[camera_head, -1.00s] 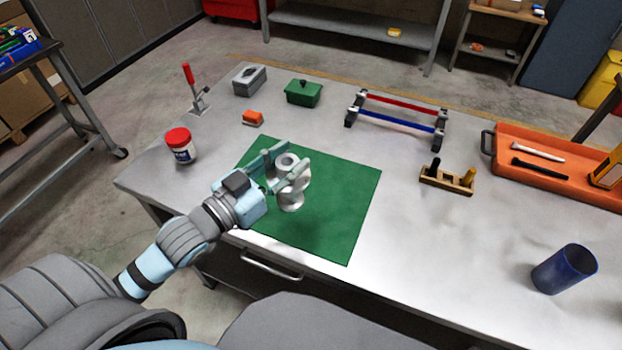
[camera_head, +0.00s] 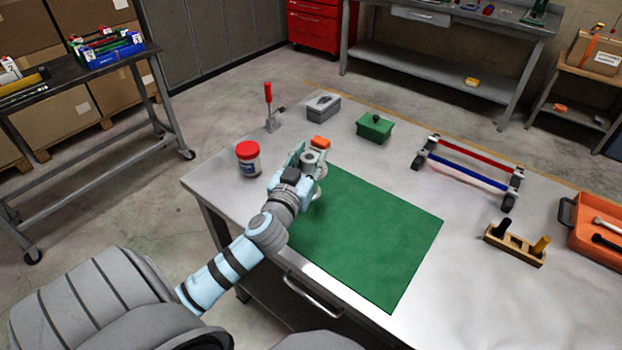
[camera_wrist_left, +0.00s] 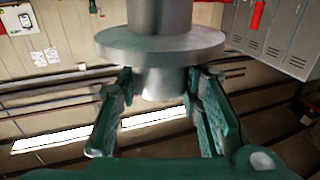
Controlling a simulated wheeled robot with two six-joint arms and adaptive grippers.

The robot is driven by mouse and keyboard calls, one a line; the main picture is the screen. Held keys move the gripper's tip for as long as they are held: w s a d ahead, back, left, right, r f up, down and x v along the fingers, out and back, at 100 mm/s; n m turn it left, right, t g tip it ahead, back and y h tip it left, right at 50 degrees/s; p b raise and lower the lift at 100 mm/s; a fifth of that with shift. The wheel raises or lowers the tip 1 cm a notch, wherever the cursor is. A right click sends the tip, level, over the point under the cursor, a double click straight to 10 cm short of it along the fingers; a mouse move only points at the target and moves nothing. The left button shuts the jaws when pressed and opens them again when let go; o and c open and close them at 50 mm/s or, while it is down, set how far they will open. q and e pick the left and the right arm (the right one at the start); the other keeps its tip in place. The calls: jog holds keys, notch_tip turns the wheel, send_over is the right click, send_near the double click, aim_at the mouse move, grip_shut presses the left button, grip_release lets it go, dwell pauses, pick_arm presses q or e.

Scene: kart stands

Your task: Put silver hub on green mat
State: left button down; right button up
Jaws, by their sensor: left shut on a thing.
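The silver hub (camera_head: 312,158) is held in my left gripper (camera_head: 310,166) at the far-left corner of the green mat (camera_head: 375,235). The fingers are shut on it from both sides. In the left wrist view the hub (camera_wrist_left: 160,42) shows its wide flange above a narrower stem, with the left gripper's fingers (camera_wrist_left: 160,95) on either side of the stem. The hub looks roughly upright. I cannot tell whether its base touches the mat. Most of the mat is bare. My right gripper is out of view.
A red-lidded jar (camera_head: 248,158) stands close left of the gripper. An orange block (camera_head: 320,142), grey box (camera_head: 323,107), green box (camera_head: 375,127) and red-handled clamp (camera_head: 270,108) stand behind. An axle stand (camera_head: 468,172) and wooden holder (camera_head: 514,246) are to the right.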

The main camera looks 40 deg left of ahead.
aim_at(309, 172)
pick_arm(q)
notch_tip(309, 172, down, 4)
jog(key=shift+f+b, duration=0.2)
jog(key=shift+b, duration=0.65)
jog(key=shift+d+r, duration=0.1)
jog(key=c, duration=1.1)
grip_release()
jog(key=shift+s, duration=0.1)
jog(key=b+v, duration=0.1)
jog(key=v, duration=1.1)
jog(key=shift+b, duration=0.35)
